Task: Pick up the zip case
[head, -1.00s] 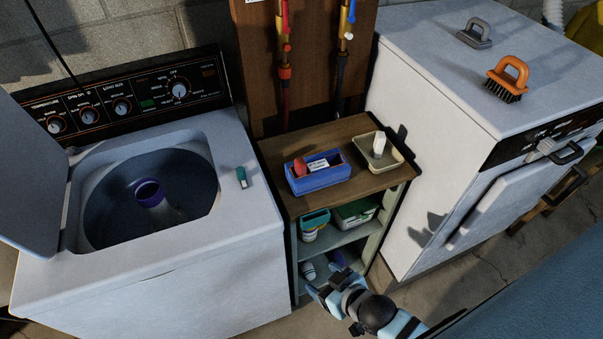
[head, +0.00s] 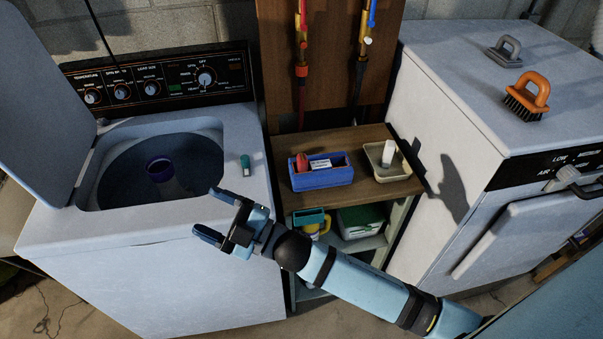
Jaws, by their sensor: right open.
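I cannot tell for sure which thing is the zip case. A small teal item with a pale end (head: 245,165) lies on the washer's top, right of the open tub. My right gripper (head: 208,214) is open and empty, its fingers pointing left over the washer's front top edge. It is below and left of the teal item in the picture, apart from it. A blue open box (head: 322,179) on the wooden shelf top holds a red item (head: 302,161) and a white-labelled item (head: 320,165). My left gripper is out of view.
The washer (head: 150,280) has its lid up and a dark tub (head: 125,185). A beige tray (head: 392,172) with a white item stands on the shelf top (head: 375,194). My right forearm crosses before the lower shelves.

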